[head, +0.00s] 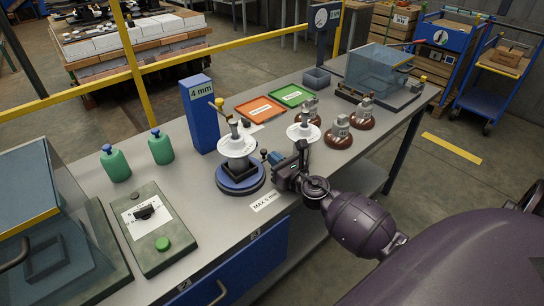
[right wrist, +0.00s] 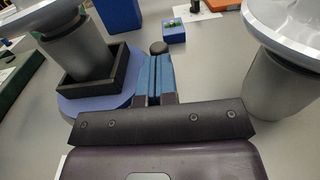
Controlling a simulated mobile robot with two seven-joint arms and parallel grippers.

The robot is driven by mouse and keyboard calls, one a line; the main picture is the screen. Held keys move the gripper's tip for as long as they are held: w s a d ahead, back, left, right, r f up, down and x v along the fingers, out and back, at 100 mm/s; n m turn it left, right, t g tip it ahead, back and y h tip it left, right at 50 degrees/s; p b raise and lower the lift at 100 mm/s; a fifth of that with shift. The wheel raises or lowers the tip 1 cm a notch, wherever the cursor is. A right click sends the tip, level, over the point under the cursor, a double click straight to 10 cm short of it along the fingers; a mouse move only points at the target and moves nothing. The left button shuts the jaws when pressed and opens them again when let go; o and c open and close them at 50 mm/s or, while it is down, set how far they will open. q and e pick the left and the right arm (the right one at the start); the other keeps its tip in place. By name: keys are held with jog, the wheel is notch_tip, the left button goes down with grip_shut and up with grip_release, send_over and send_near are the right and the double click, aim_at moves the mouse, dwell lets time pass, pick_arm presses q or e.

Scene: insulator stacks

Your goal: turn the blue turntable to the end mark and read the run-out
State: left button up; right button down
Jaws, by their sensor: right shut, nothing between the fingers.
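The blue turntable (head: 238,183) stands at the middle of the bench, with a dark square holder and a white-disc insulator stack (head: 237,146) upright on it. It also shows at left in the right wrist view (right wrist: 72,105). My right gripper (head: 272,157) is just right of the turntable, its blue fingers (right wrist: 154,72) shut and empty. A dark round knob (right wrist: 158,47) is just beyond the fingertips; I cannot tell whether they touch. A blue post marked "4 mm" (head: 199,115) stands behind the turntable. The end mark and run-out reading are not legible. My left gripper is not in view.
A second white-disc stack (head: 304,133) stands close to the right of my gripper. Orange (head: 259,108) and green (head: 291,95) trays lie behind. A green-button box (head: 147,225) and green bottles (head: 115,165) are at left.

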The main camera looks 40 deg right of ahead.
jog(key=shift+w, duration=0.6)
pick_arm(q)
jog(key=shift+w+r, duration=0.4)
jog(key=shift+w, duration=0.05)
pick_arm(e)
jog(key=shift+w, duration=0.1)
